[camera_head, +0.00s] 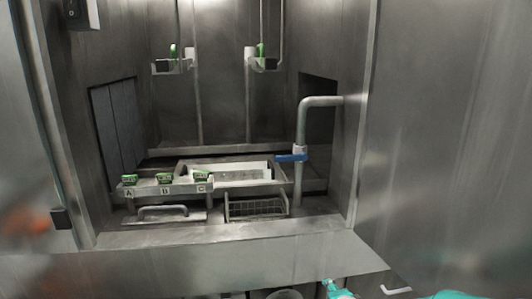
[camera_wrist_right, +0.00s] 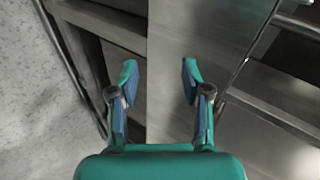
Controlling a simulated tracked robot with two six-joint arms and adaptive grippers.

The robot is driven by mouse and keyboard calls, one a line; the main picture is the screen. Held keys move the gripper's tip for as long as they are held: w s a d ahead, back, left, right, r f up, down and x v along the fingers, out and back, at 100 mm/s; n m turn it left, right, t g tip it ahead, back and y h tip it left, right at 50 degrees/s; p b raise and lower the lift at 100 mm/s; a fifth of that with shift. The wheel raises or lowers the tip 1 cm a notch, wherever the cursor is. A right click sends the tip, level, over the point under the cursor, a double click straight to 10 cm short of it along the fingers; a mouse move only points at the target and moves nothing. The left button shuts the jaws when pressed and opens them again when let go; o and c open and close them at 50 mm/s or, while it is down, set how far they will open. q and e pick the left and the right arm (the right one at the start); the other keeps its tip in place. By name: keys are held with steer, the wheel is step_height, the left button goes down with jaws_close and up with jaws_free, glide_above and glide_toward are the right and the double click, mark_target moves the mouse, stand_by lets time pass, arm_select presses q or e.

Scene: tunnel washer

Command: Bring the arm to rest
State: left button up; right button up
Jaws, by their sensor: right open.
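My right gripper (camera_wrist_right: 160,80) is open and empty in the right wrist view. Its two teal fingers stand apart with only bare metal behind them. In the head view, teal parts of my right arm or gripper (camera_head: 336,290) show at the bottom edge, right of the middle, below the front ledge of the washer (camera_head: 240,268). They are cut off by the picture's edge. My left gripper is not in view.
Inside the washer are a shelf with labels A, B and C (camera_head: 165,190), a wire basket (camera_head: 257,208), a pipe (camera_head: 301,125) with a blue handle (camera_head: 291,157), and two hanging holders (camera_head: 264,65). Steel walls close both sides. Metal bars (camera_wrist_right: 110,25) lie near the gripper.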

steer(key=s+f+n+g+p, duration=0.1)
steer(key=s+f+n+g, duration=0.15)
steer(key=s+f, duration=0.75)
steer(key=s+a+f+n+g+y, duration=0.1)
steer(key=s+f+n+g, duration=0.1)
steer(key=s, duration=0.6)
steer(key=s+a+f+n+g+y+p, duration=0.1)
steer(key=s+a+f+n+g, duration=0.1)
steer(key=s+f+n, duration=0.3)
steer(key=s+a+f+n+g+y, duration=0.1)
steer(key=s+a+f+n+g, duration=0.1)
steer(key=s, duration=0.9)
steer(key=shift+f+n+g+y+p, duration=0.3)
steer(key=shift+f+n+g, duration=0.45)
steer(key=shift+n+g, duration=0.3)
